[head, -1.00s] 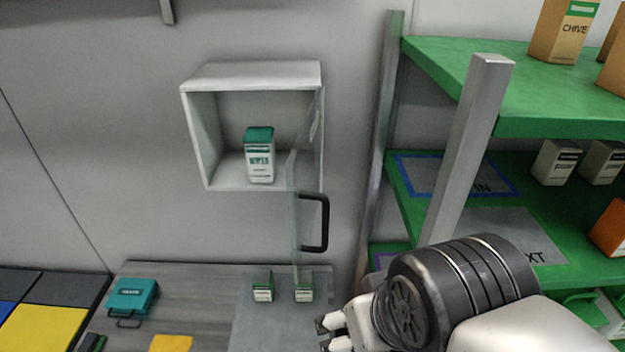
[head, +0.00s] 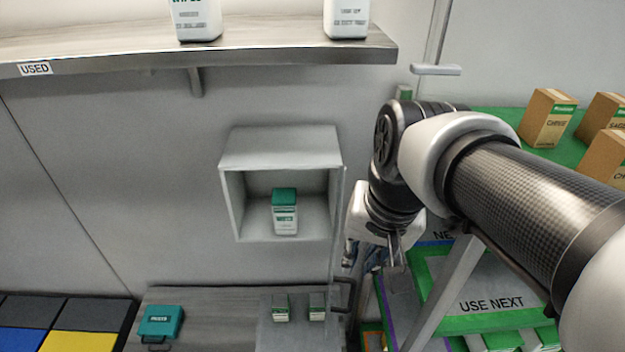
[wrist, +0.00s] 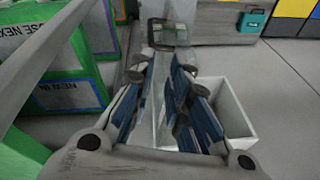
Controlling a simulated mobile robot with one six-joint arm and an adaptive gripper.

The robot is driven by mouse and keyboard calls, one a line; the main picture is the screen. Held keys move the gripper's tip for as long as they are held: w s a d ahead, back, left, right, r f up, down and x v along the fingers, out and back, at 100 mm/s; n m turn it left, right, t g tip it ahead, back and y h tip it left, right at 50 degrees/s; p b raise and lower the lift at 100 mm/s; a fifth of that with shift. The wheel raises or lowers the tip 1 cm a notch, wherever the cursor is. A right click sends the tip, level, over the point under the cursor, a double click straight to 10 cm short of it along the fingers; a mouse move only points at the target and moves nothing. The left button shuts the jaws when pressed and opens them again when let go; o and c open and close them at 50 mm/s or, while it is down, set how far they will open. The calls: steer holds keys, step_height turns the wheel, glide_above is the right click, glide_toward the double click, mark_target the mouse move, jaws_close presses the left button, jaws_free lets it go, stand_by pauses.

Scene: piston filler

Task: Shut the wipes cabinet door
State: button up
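The wipes cabinet (head: 230,205) is a white box on the wall, its front uncovered. A white wipes pack with a green lid (head: 285,212) stands inside. The clear door (head: 339,225) hangs open at the cabinet's right edge, seen nearly edge-on. Its black handle (head: 344,295) is at the lower end. My gripper (head: 370,262) is just right of the door, fingers pointing down. In the wrist view my gripper (wrist: 166,100) has its blue-padded fingers apart, with the cabinet (wrist: 235,108) below them. Whether a finger touches the door is unclear.
A shelf marked USED (head: 120,50) with white bottles is above the cabinet. Below is a counter (head: 215,305) with a teal case (head: 161,321) and two small packs. A green rack (head: 490,125) with boxes stands close on the right.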

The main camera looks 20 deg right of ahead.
steer(key=w+d+f+m+g+y, duration=0.1)
steer(key=d+f+m, duration=0.1)
steer(key=d+m, duration=0.1)
steer(key=w+d+f+m+g+y, duration=0.1)
steer(key=w+d+f+m, duration=0.1)
steer(key=d, duration=0.3)
steer(key=w+d+f+m+g, duration=0.1)
steer(key=d+f+m, duration=0.1)
steer(key=d+m, duration=0.2)
steer(key=shift+w+d+f+m+y, duration=0.1)
steer(key=shift+w+f+m+y, duration=0.25)
steer(key=shift+m, duration=0.25)
jaws_close()
steer(key=s+a+f, duration=0.1)
steer(key=a+f, duration=0.5)
steer(key=f, duration=0.3)
steer(key=shift+a+f, duration=0.2)
steer(key=shift+f, duration=0.1)
steer(key=shift+a, duration=0.15)
